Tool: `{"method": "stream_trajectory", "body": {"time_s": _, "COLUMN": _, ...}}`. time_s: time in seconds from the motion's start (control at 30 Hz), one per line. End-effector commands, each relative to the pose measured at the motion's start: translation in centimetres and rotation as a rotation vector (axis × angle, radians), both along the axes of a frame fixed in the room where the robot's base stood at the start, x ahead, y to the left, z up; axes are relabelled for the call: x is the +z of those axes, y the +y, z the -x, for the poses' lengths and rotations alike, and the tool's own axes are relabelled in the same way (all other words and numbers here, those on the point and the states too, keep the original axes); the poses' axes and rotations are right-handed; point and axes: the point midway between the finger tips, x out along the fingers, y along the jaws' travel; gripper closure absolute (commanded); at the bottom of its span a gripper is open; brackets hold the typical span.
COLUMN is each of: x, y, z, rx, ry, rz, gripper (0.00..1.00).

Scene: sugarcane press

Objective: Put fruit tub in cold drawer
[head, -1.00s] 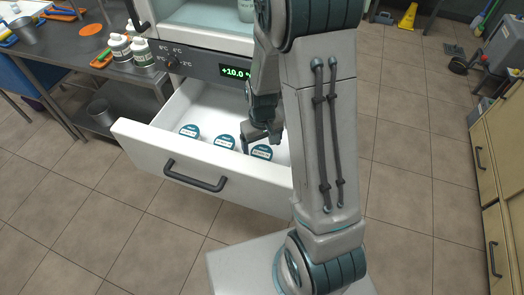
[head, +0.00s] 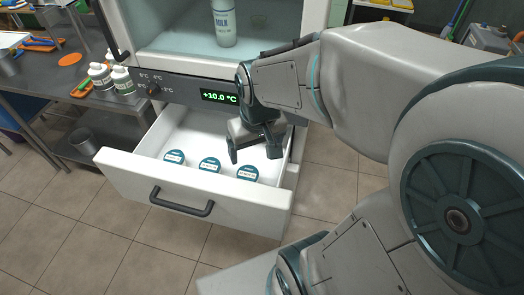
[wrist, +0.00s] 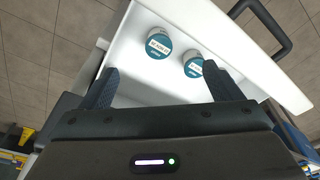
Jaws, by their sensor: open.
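The cold drawer (head: 125,172) is pulled out below the fridge compartment, white inside. Three round tubs with teal-and-white labelled lids stand in a row near its front: a left tub (head: 174,157), a middle tub (head: 210,164) and a right tub (head: 248,173). I cannot read which is fruit. My gripper (head: 254,156) is open and empty, pointing down over the drawer's right part, behind the right tub. In the wrist view two tubs show, one (wrist: 159,43) beyond and between my fingertips (wrist: 160,70), the other (wrist: 193,63) close to the right finger.
A bar handle (head: 180,203) is on the drawer front. A display (head: 219,97) above reads +10.0 °C. A milk bottle (head: 224,24) stands in the compartment above. A steel table (head: 50,75) with white bottles is at left. Floor in front is clear.

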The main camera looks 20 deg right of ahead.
Motion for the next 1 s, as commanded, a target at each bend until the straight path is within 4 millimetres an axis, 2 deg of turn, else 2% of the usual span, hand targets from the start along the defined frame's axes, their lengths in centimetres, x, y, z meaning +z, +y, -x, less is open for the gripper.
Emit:
{"method": "stream_trajectory", "body": {"time_s": 0.1, "x": 1.7, "y": 0.0, "z": 2.4, "rx": -0.025, "ry": -0.04, "rz": 0.001, "gripper": 0.15}}
{"method": "stream_trajectory", "body": {"time_s": 0.3, "x": 2.8, "y": -0.1, "z": 4.5, "rx": -0.049, "ry": -0.065, "rz": 0.002, "gripper": 0.15}}
{"method": "stream_trajectory", "body": {"time_s": 1.0, "x": 2.9, "y": -0.1, "z": 4.8, "rx": -0.053, "ry": -0.068, "rz": 0.001, "gripper": 0.15}}
